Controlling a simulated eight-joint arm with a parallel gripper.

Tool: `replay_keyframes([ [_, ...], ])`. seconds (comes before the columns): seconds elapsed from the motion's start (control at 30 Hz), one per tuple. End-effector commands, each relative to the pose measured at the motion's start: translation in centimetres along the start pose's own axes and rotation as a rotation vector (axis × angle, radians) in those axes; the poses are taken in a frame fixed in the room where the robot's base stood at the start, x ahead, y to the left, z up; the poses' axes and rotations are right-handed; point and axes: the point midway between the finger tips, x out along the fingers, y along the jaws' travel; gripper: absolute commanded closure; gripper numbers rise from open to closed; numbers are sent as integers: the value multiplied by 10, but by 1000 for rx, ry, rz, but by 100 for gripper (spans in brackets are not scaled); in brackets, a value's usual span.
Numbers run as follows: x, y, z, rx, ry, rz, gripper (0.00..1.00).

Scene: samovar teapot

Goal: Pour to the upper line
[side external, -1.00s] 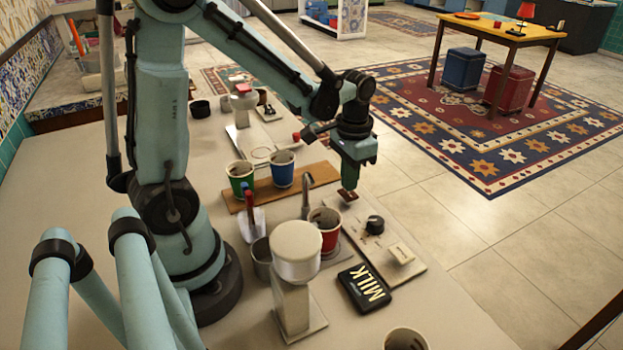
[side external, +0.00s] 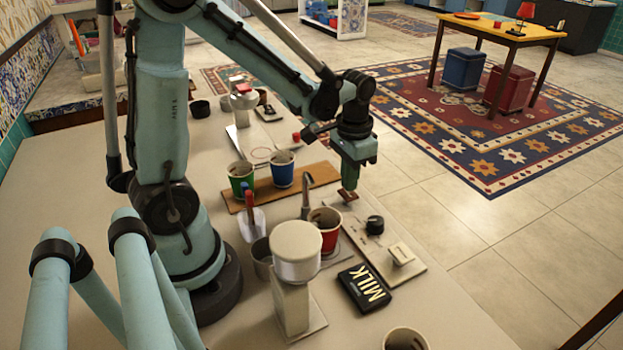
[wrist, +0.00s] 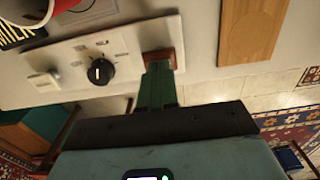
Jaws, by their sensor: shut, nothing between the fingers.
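The fill line and liquid level cannot be made out. A pale control panel (side external: 360,243) lies beside it with a black knob (side external: 375,225) and a white switch (side external: 402,255). The knob shows in the wrist view (wrist: 100,71) with a light pointer mark.
A green cup (side external: 241,180) and a blue cup (side external: 283,174) stand at a wooden board (side external: 262,192). A white-topped machine (side external: 297,255) and a black MILK carton (side external: 363,288) are near the red cup. Another cup (side external: 404,340) is at the front edge.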

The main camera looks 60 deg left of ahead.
Motion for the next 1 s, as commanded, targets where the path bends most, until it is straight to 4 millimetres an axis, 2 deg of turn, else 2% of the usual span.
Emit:
replay_keyframes([
  [0.7,22,0,0,0,0,0,100],
  [1.0,21,0,0,0,0,0,100],
])
